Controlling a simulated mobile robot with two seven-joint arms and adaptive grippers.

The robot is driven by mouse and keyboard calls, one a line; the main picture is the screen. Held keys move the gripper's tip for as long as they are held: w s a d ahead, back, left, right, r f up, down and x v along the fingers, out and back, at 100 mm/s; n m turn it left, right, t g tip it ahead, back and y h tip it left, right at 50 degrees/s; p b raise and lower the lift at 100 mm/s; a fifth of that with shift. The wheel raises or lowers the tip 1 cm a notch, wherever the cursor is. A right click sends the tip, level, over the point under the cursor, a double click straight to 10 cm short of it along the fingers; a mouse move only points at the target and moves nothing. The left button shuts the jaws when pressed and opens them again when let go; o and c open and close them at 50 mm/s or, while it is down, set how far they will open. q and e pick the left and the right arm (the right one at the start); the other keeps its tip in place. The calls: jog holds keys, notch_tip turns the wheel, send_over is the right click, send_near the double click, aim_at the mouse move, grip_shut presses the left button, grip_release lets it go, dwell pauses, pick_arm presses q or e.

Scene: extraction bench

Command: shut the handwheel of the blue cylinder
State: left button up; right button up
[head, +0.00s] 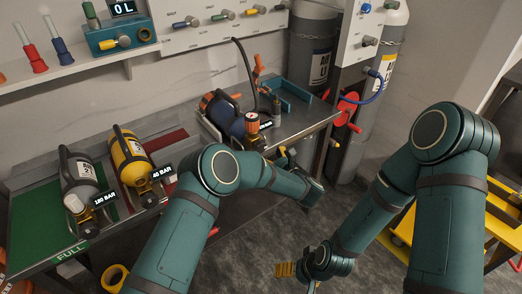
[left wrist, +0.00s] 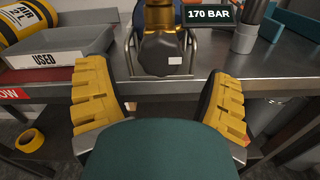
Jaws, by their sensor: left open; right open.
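The blue cylinder (head: 226,118) lies in a cradle on the bench in the head view, with an orange far end and an orange gauge (head: 252,121) at its valve. In the left wrist view, its dark, faceted handwheel (left wrist: 163,54) faces me at the bench edge, below the brass valve (left wrist: 159,15). My left gripper (left wrist: 157,78) is open, its yellow fingers spread on either side of the handwheel's line and apart from it. In the head view my left gripper (head: 284,157) is partly hidden by its arm. My right gripper (head: 297,273) is open and low over the floor.
A yellow cylinder (head: 130,158) and a grey cylinder (head: 78,172) lie to the left on the bench. A grey tray marked USED (left wrist: 60,62) is left of the handwheel. A red wheel (head: 347,109) stands at the bench's right end. Floor (head: 250,235) is clear below.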

aim_at(262, 149)
pick_arm(q)
jog(key=shift+x, duration=1.8)
jog(key=c, duration=1.2)
